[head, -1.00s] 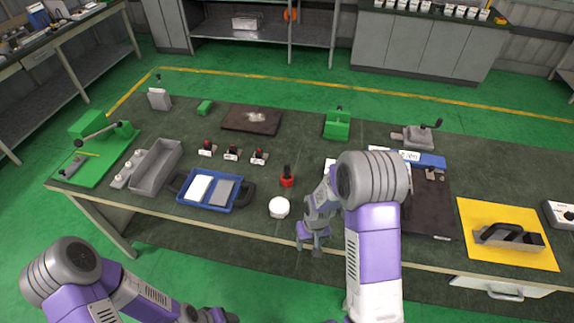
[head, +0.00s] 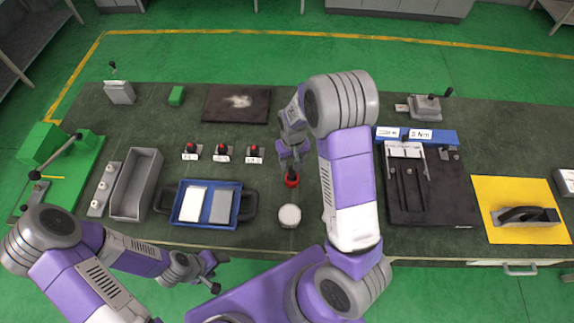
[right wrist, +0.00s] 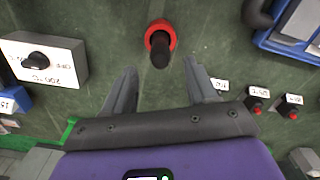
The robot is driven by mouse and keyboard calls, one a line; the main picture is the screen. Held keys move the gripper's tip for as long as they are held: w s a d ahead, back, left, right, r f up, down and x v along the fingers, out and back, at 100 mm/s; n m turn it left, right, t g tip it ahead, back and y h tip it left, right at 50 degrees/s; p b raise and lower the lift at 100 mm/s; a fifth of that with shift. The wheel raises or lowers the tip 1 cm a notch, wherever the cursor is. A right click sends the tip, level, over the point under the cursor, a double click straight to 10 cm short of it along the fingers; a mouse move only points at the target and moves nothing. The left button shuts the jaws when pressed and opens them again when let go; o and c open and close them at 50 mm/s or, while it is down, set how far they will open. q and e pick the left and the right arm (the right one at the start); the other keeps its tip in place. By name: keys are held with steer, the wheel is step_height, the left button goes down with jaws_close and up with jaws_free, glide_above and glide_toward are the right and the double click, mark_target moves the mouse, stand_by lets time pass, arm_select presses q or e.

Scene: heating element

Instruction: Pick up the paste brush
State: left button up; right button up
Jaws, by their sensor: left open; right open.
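The likely paste brush is a dark upright handle (right wrist: 160,55) standing in a red round holder (right wrist: 161,34), seen nearly from above in the right wrist view. In the head view the red holder (head: 291,181) stands on the table, just behind a white round pot (head: 289,216). My right gripper (head: 293,162) is open and empty, pointing down close to the holder and partly hiding the handle. In the right wrist view its fingers (right wrist: 160,80) are apart, with the handle ahead of the gap, not between them. My left gripper (head: 211,271) is open and empty off the table's front edge.
A blue tray (head: 238,220) lies left of the pot, with several small red-knobbed items behind it. A dark board (head: 455,207) and yellow mat (head: 555,236) lie to the right.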

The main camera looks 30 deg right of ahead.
mark_target(292, 172)
steer(key=f, duration=0.6)
steer(key=shift+s+a+f, duration=0.1)
steer(key=shift+s+f, duration=0.05)
steer(key=shift+s, duration=0.15)
steer(key=shift+c, duration=0.3)
jaws_close()
steer(key=shift+w, duration=0.1)
step_height(292, 172, up, 10)
steer(key=shift+r, duration=0.1)
